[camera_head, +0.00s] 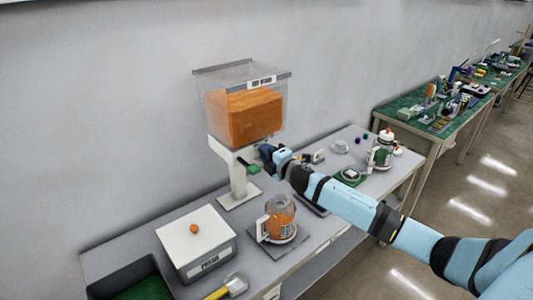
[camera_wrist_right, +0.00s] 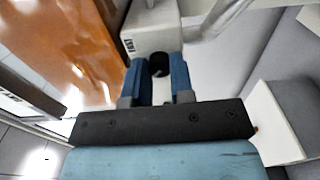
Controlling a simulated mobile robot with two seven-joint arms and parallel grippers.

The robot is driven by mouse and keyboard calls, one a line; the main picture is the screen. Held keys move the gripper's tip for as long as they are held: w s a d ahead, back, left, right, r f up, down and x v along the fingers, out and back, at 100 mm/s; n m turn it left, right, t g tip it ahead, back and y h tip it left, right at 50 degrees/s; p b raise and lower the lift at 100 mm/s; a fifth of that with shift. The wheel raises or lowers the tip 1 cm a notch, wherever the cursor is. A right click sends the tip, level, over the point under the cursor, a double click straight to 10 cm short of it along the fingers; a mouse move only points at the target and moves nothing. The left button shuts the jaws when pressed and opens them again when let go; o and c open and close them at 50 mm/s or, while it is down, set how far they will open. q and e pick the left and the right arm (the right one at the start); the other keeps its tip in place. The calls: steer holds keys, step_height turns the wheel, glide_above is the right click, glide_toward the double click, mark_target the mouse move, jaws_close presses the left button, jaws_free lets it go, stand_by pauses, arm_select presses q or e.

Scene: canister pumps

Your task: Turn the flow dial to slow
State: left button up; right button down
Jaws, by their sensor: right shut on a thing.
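The dispenser (camera_head: 238,170) stands against the wall, with a clear hopper (camera_head: 245,108) of orange contents on a white stand. My right gripper (camera_head: 265,153) is at the stand's upper part, just under the hopper. In the right wrist view, its two blue fingers (camera_wrist_right: 157,82) are closed on a small black dial (camera_wrist_right: 158,64) on the white housing (camera_wrist_right: 150,25). The dial's pointer and setting cannot be read. A small dark label (camera_wrist_right: 129,45) is on the housing beside it. My left gripper is not in view.
A jug (camera_head: 281,217) with orange contents stands on a grey plate below my right arm. A lidded white box (camera_head: 196,237), a dark bin (camera_head: 110,287) and a yellow-handled scoop (camera_head: 234,285) are at the front left. A white-and-green canister (camera_head: 381,155) stands at the right.

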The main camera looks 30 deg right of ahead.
steer(key=shift+n, duration=0.9)
steer(key=c, duration=1)
jaws_free()
